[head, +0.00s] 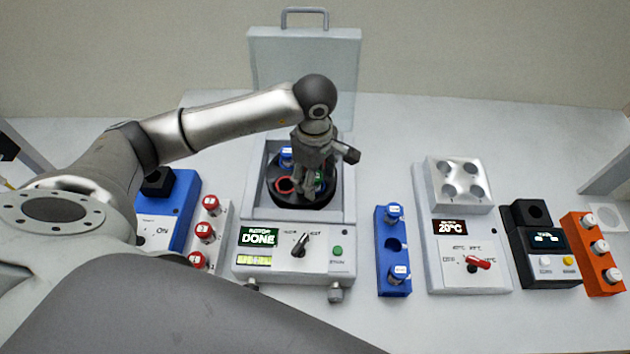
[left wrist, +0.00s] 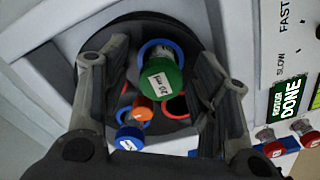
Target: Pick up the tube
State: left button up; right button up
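My left gripper (head: 309,188) reaches down into the open centrifuge (head: 341,238), over its dark round rotor (head: 312,203). In the left wrist view my left gripper (left wrist: 162,62) is open, with a finger on each side of a green-capped tube (left wrist: 160,82) and a gap on both sides. The green cap carries a white printed label; it shows partly behind the gripper in the head view (head: 320,178). A blue-capped tube (left wrist: 130,138) and an orange piece (left wrist: 141,107) sit nearer the gripper's base. My right gripper is not in view.
The centrifuge lid (head: 304,66) stands open behind; its display (head: 258,238) reads DONE. A rack with red-capped tubes (head: 205,232) stands left. A blue rack (head: 393,268) with two capped tubes and an empty hole, a 20°C block (head: 461,225) and an orange rack (head: 594,255) stand right.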

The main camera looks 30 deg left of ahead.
pick_arm(q)
jog(key=c, duration=1)
jog(key=shift+o, duration=0.2)
